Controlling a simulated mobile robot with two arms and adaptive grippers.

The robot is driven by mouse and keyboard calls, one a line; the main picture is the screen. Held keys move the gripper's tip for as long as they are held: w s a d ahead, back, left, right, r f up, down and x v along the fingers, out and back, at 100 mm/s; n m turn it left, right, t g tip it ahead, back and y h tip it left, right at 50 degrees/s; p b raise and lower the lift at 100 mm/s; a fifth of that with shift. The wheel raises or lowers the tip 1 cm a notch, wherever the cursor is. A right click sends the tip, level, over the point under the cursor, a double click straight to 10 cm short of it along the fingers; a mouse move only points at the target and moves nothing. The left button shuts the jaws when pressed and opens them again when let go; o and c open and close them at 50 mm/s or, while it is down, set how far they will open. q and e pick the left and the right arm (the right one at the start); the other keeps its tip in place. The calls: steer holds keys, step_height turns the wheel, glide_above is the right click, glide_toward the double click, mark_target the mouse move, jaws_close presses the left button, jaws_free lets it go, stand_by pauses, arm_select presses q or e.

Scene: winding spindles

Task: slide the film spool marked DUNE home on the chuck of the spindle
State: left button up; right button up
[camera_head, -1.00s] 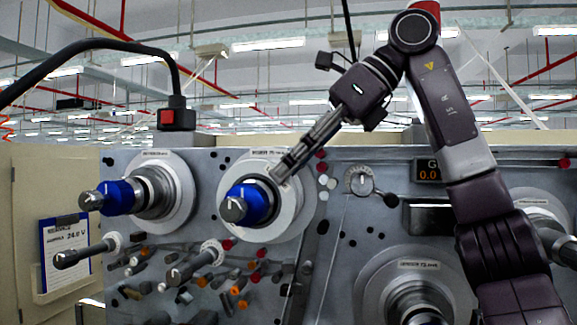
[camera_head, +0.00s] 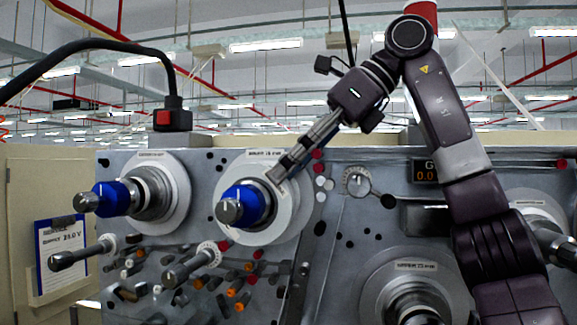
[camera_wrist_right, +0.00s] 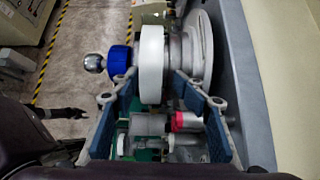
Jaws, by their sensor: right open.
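A white spool (camera_wrist_right: 152,65) sits around the shaft of a spindle in the wrist view, with a blue collar (camera_wrist_right: 120,60) and metal knob on its left and the metal chuck (camera_wrist_right: 180,55) on its right. No DUNE marking is readable on it. In the head view this appears to be the second spindle, with its blue collar (camera_head: 245,204). My right gripper (camera_head: 277,177) reaches down to its upper right side. In the wrist view its fingers (camera_wrist_right: 153,80) are open and straddle the spool, one on each side; contact cannot be told.
Another blue-collared spindle (camera_head: 115,198) stands on the left. Several short rods and knobs project below. A lower spindle (camera_head: 415,295) sits at bottom right, near my arm.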

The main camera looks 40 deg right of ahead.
steer(key=shift+s+r, duration=0.35)
steer(key=shift+r, duration=0.05)
steer(key=v, duration=0.6)
steer(key=shift+d, duration=0.45)
steer(key=shift+s+r, duration=0.1)
